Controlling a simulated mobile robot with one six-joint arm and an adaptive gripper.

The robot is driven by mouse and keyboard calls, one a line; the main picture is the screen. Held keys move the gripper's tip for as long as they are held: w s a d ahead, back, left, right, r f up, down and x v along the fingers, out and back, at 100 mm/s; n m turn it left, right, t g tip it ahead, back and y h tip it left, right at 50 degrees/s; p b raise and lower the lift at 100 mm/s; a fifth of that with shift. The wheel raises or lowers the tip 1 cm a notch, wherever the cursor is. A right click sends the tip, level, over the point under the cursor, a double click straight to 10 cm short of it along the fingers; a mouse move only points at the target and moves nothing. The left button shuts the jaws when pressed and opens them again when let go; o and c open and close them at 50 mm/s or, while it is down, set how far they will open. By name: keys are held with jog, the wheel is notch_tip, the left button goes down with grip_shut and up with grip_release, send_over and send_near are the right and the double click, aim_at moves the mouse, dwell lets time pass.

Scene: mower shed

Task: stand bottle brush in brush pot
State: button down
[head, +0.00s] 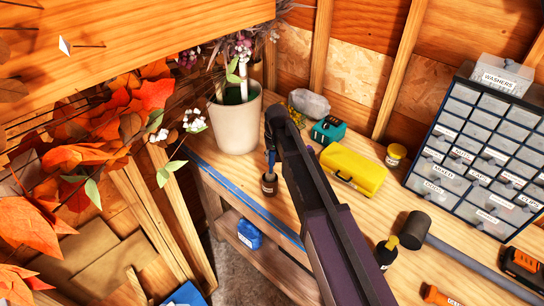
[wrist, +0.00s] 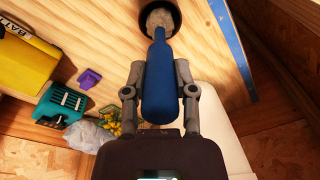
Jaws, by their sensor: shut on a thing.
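The bottle brush has a blue handle (wrist: 158,85) and a pale bristle head (wrist: 160,19). My gripper (wrist: 160,90) is shut on the handle, one finger on each side. In the head view the handle (head: 271,158) shows as a thin blue piece below my gripper (head: 270,140), bristle end down. The brush pot (head: 269,186) is a small dark brown jar near the bench's front edge. Its round rim also shows in the wrist view (wrist: 143,14), around the bristle head. How deep the bristles sit is hidden.
A white planter (head: 236,125) with flowers stands just left of the brush. A teal-and-black item (head: 328,130), a yellow case (head: 353,171) and a grey stone-like lump (head: 309,103) lie to the right. A drawer cabinet (head: 478,150) and mallet (head: 417,229) stand farther right.

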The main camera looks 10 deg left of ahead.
aim_at(271, 167)
jog(key=shift+f+b, duration=0.75)
jog(key=shift+f, duration=0.25)
jog(key=shift+c, duration=1.7)
grip_release()
jog(key=shift+s, duration=0.1)
